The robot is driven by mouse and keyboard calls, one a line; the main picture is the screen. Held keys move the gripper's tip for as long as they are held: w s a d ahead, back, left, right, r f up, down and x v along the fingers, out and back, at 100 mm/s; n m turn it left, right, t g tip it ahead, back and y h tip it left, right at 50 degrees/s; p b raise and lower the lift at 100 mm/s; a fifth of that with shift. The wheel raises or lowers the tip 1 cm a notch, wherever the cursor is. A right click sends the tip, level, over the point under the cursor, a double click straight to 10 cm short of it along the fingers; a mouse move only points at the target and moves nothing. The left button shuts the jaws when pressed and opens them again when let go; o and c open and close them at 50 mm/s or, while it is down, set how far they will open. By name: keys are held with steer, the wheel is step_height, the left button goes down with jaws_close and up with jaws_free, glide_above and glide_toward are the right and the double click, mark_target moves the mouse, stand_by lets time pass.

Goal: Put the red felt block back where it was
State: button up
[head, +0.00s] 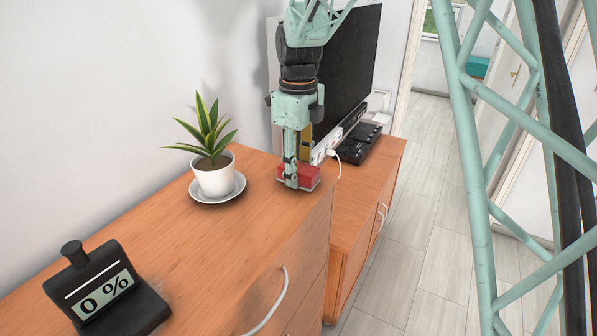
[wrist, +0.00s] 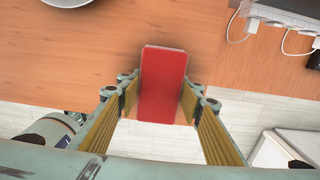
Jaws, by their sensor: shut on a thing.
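The red felt block (head: 306,175) is at the far right end of the wooden cabinet top, close to its edge. In the wrist view the red felt block (wrist: 162,85) sits between the two finger pads. My gripper (head: 298,175) points down and is shut on the block. In the wrist view my gripper (wrist: 160,105) has a pad against each side of the block. I cannot tell whether the block touches the cabinet top or is held just above it.
A potted plant (head: 214,178) on a saucer (head: 236,192) stands left of the block. A black device reading "0 %" (head: 105,295) is at the front left. A lower cabinet (head: 375,190) with a screen (head: 350,70), a white power strip (wrist: 280,14) and black boxes lies beyond. The cabinet top between plant and device is clear.

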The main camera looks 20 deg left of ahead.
mark_target(299, 167)
steer(key=shift+f, duration=0.15)
steer(key=o, duration=0.9)
steer(key=shift+r, duration=6.2)
